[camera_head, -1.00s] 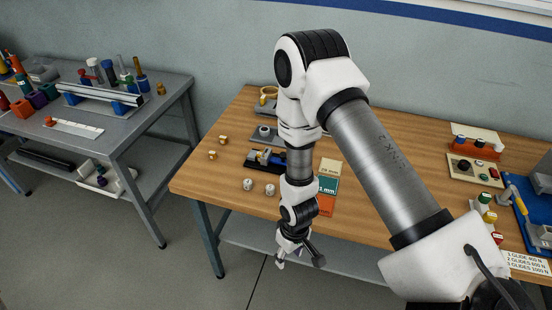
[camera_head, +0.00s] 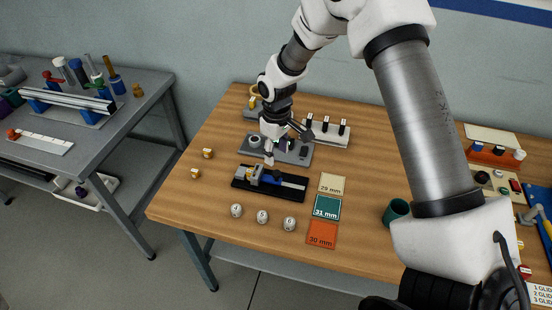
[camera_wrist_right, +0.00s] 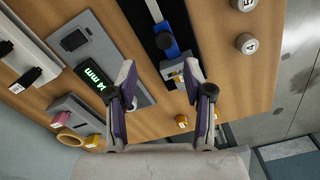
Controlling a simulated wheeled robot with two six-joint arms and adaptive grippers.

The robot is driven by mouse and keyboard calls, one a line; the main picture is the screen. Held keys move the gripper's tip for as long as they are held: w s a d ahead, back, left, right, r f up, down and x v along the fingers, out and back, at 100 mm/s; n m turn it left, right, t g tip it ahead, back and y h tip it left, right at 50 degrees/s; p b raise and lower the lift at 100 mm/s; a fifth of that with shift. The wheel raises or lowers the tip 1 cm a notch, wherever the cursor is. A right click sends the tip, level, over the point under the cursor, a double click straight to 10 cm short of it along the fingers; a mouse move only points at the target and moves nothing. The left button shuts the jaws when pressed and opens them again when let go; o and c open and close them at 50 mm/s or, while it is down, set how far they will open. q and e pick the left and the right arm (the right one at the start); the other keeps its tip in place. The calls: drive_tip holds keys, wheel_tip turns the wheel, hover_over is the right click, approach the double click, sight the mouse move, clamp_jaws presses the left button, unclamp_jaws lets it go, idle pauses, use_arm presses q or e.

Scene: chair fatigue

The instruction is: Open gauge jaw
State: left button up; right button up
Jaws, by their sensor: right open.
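The gauge (camera_head: 292,190) is a black rail base near the middle of the table, with a blue slider (camera_head: 270,179) and a grey jaw block at its left part. In the right wrist view the blue slider (camera_wrist_right: 166,36) and the grey block (camera_wrist_right: 174,70) sit close together. A black display (camera_wrist_right: 85,73) on a grey plate reads "14 mm". My right gripper (camera_wrist_right: 161,84) is open and empty, its fingers pointing down near the gauge's jaw end. My left gripper is out of view.
Coloured cards lie right of the gauge: cream (camera_head: 332,185), green (camera_head: 326,208) and orange (camera_head: 322,234). Three white numbered cylinders (camera_head: 262,216) stand in front. Small brass pieces (camera_head: 207,153) are at left. A green cup (camera_head: 396,211) is at right. A holder with black-topped pieces (camera_head: 328,131) stands behind.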

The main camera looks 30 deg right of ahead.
sight(277, 172)
drive_tip(key=shift+s+a+f+p, duration=0.2)
drive_tip(key=shift+s+f, duration=0.1)
drive_tip(key=shift+f, duration=0.3)
drive_tip(key=shift+s+a+f+p, duration=0.15)
drive_tip(key=shift+s+f, duration=0.1)
drive_tip(key=shift+f, duration=0.3)
drive_tip(key=f, duration=0.4)
drive_tip(key=shift+w+d+f, duration=0.25)
drive_tip(key=shift+w+f, duration=0.05)
drive_tip(key=shift+f, duration=0.1)
drive_tip(key=shift+s+a+r, duration=0.15)
clamp_jaws()
